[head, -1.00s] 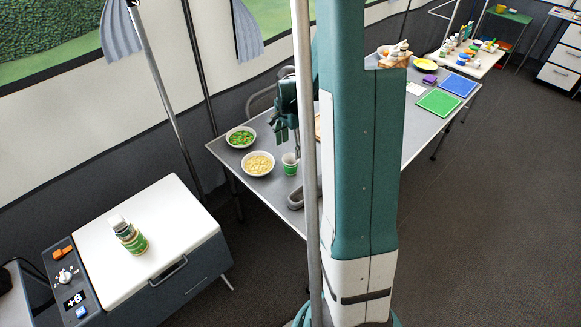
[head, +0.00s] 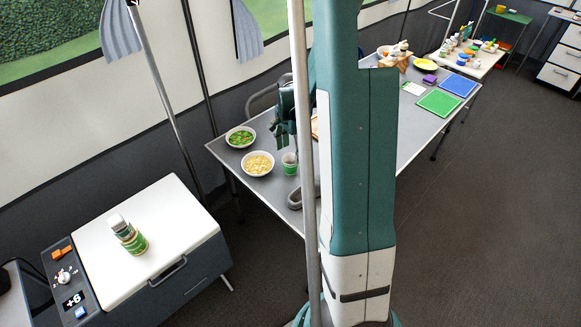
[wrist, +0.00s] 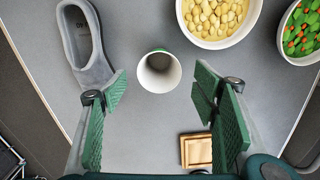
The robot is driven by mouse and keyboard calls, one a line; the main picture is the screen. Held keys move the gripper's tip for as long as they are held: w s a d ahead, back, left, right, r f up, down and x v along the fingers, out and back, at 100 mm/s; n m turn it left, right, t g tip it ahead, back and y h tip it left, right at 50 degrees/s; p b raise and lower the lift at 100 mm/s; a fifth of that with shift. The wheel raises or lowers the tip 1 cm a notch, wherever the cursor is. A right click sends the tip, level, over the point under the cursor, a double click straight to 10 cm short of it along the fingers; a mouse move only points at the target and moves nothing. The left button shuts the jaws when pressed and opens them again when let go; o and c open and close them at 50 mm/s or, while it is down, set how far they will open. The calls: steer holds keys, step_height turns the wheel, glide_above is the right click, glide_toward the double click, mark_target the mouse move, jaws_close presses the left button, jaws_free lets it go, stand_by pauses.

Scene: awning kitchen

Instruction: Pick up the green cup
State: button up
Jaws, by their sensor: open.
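The green cup (head: 290,163) stands upright on the grey table, beside a bowl of pale food. In the wrist view the cup (wrist: 159,71) shows from above, with its white inside and a bit of green at its far rim. My gripper (wrist: 158,95) is open, with its green pads spread on either side and nearer the bottom of the picture than the cup. The pads look apart from the cup, and nothing is between them. In the head view my gripper (head: 283,133) is above the table behind the cup, partly hidden by a pole.
The bowl of pale food (wrist: 218,20) and a bowl of green and orange food (wrist: 304,35) are right of the cup. A grey shoe-like object (wrist: 84,45) is left. A wooden item (wrist: 196,150) lies near the right pad. The grey table (wrist: 138,130) is bare around the cup.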

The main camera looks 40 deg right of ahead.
mark_target(291, 159)
steer(key=shift+f, duration=0.1)
steer(key=shift+f+b, duration=0.5)
steer(key=shift+f, duration=2)
steer(key=c, duration=0.7)
